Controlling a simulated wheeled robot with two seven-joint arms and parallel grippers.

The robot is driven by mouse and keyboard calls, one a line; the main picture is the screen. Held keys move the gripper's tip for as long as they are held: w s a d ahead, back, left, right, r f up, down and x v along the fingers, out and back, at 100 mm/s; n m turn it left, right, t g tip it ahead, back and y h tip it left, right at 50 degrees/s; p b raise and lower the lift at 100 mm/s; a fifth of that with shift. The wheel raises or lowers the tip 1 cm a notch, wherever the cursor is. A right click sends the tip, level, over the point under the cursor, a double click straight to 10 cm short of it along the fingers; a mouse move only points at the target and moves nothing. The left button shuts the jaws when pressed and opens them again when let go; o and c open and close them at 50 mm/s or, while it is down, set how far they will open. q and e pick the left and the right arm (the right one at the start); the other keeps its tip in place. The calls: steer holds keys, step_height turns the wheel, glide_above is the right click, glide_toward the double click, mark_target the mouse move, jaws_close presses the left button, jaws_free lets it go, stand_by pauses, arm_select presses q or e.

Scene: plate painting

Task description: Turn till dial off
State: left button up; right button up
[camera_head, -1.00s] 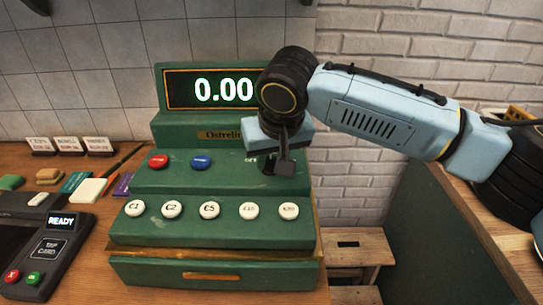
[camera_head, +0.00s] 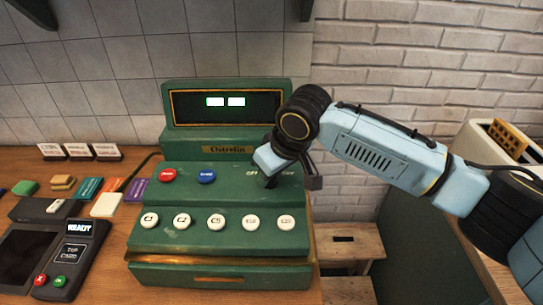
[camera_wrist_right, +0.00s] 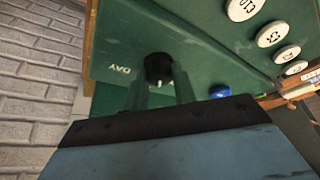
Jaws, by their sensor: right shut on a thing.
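The green till (camera_head: 225,185) stands on the wooden counter. Its screen (camera_head: 226,102) shows two small lit blocks instead of digits. The dial is a dark round knob (camera_wrist_right: 158,68) on the till's upper panel, with "DAY" lettered beside it in the right wrist view. My right gripper (camera_wrist_right: 163,85) is shut on the dial, its two fingers on either side of it. In the head view the right gripper (camera_head: 290,180) covers much of the dial, and part of the "OFF" lettering shows left of it. My left gripper is not in view.
A red button (camera_head: 166,175) and a blue button (camera_head: 206,176) sit left of the dial. Several white round keys (camera_head: 217,221) line the lower panel. A card reader (camera_head: 60,245) reading "READY" stands at left. A wooden stool (camera_head: 345,245) is at right.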

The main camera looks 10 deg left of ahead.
steer(key=shift+r+n+g+y+p, duration=0.3)
steer(key=shift+n+g+p, duration=0.1)
steer(key=shift+n+p, duration=0.75)
steer(key=shift+w+f+n+g+p, duration=0.1)
steer(key=shift+f+n+g+p, duration=0.15)
steer(key=shift+n+p, duration=0.5)
steer(key=o, duration=1)
steer(key=v, duration=1.3)
steer(key=shift+d+r+b, duration=0.15)
steer(key=shift+d+b, duration=0.05)
steer(key=shift+b, duration=0.2)
